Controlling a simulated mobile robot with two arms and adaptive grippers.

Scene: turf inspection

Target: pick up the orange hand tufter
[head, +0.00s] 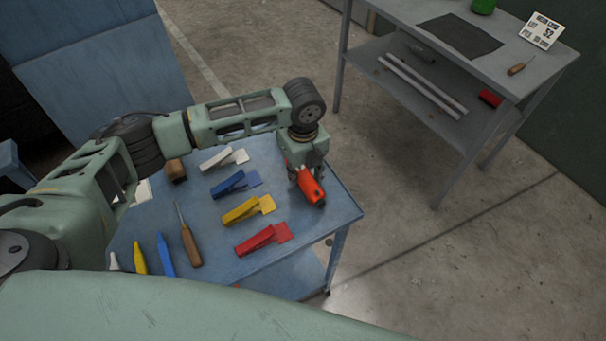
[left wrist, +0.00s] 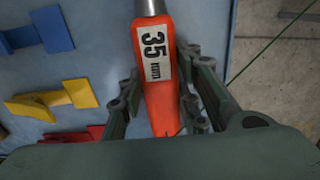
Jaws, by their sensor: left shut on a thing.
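The orange hand tufter (head: 311,187) is at the right edge of the blue table (head: 335,196), under my left gripper (head: 306,178). I cannot tell whether the tufter is clear of the table. My right gripper is not in view.
White (head: 224,158), blue (head: 236,184), yellow (head: 249,209) and red (head: 264,239) clips lie left of the tufter. A wooden-handled awl (head: 190,243) and several coloured markers lie nearer. A grey shelf table (head: 545,62) stands at the back right, with open floor between.

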